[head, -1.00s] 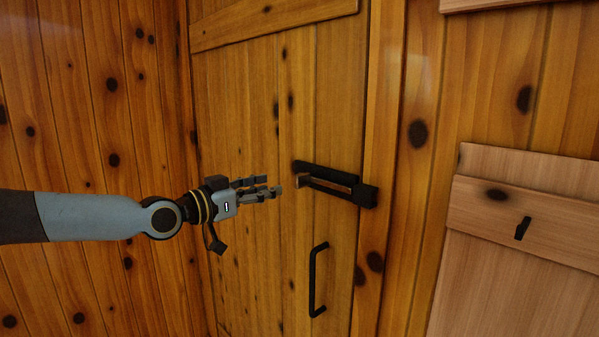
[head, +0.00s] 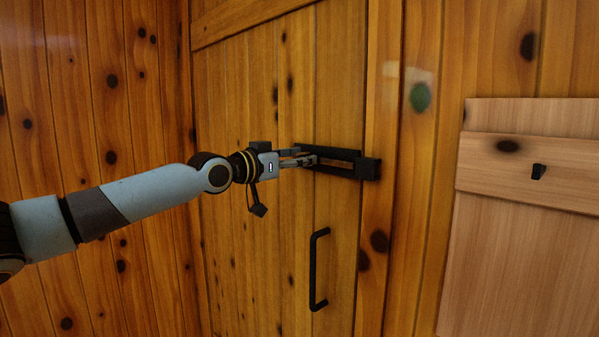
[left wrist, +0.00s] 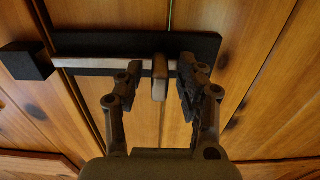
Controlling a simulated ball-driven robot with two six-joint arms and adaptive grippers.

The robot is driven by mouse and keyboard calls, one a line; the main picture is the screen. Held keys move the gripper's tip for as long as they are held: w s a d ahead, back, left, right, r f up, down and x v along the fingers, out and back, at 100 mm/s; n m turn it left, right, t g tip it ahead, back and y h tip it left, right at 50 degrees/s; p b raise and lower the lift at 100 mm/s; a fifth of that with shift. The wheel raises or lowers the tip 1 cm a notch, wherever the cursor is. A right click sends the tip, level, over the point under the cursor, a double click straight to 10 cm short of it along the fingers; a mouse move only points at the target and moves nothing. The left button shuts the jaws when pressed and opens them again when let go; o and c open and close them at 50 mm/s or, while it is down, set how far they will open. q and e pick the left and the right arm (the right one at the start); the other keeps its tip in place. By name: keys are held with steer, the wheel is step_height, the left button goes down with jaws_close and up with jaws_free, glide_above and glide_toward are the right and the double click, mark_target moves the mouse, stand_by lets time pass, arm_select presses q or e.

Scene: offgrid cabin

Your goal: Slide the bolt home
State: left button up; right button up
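A black bolt plate (head: 328,151) is fixed across the plank door, with a black keeper block (head: 368,168) at its right end. In the left wrist view the pale bolt bar (left wrist: 100,62) lies along the plate, and its left end appears close to the keeper (left wrist: 28,62). A short knob (left wrist: 160,78) sticks out from the bar. My left gripper (head: 308,160) is at the left part of the bolt. In the left wrist view its open fingers (left wrist: 160,82) stand on either side of the knob, with the right finger nearer. My right gripper is not in view.
A black door handle (head: 318,268) sits below the bolt. The wall left of the door is bare planks.

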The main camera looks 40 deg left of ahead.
arm_select(q)
steer(key=shift+c, duration=0.4)
jaws_close()
